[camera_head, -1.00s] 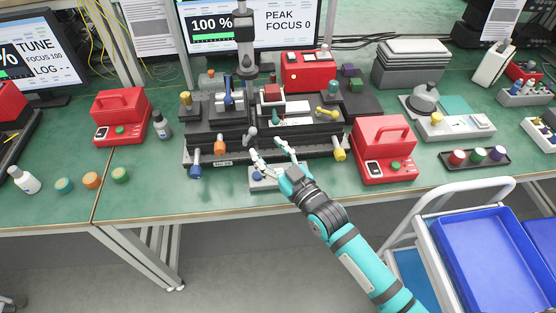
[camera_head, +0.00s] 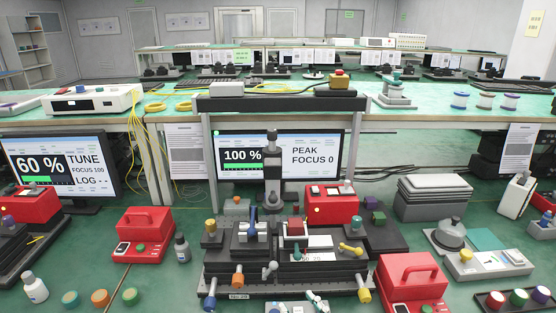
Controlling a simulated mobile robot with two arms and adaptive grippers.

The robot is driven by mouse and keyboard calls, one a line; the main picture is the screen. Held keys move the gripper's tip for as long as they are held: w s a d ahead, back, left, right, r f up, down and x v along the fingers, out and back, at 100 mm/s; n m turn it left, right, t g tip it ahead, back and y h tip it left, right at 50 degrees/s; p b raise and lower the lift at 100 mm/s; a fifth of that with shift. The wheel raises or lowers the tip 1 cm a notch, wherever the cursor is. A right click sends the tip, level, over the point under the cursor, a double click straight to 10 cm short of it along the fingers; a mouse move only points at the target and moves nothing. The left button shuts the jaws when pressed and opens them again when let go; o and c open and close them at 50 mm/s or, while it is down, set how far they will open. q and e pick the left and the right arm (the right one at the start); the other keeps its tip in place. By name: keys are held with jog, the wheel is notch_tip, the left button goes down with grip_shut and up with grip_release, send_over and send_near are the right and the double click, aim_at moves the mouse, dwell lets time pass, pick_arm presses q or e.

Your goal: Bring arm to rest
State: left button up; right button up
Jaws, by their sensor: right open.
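My right gripper (camera_head: 300,303) shows only at the bottom edge of the head view, its two pale fingertips spread apart with nothing between them. It is in front of the black alignment stage (camera_head: 290,278); the rest of the gripper and its arm are cut off by the frame. The stage carries metal mounts and blue, orange and yellow knobs. I cannot tell whether the fingertips touch anything. My left gripper is not in view.
Red boxes (camera_head: 413,280) and (camera_head: 143,235) stand on either side of the stage. A grey case (camera_head: 433,200) is at the right. Monitors (camera_head: 63,165) and (camera_head: 280,158) stand behind. Small bottles and colored caps (camera_head: 100,298) sit at the front left.

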jog(key=s+d+f+m+g+h, duration=0.25)
jog(key=s+d+g, duration=0.2)
jog(key=s, duration=0.35)
jog(key=s+d+f+m+g+h, duration=0.1)
jog(key=s+d+f+g+h, duration=0.3)
jog(key=s, duration=0.4)
jog(key=s+d+f+m+g+h, duration=0.2)
jog(key=s+d+f+g, duration=0.15)
jog(key=s+d, duration=0.35)
notch_tip(320, 180, down, 24)
jog(key=s+a+g, duration=0.1)
jog(key=s, duration=0.1)
jog(key=s+d+f+g, duration=0.1)
jog(key=s+d+f, duration=0.1)
jog(key=s+f, duration=1.5)
jog(key=shift+s+d+f+n+g, duration=0.15)
jog(key=shift+d+f+n+g, duration=0.15)
jog(key=shift+d+f+n, duration=0.15)
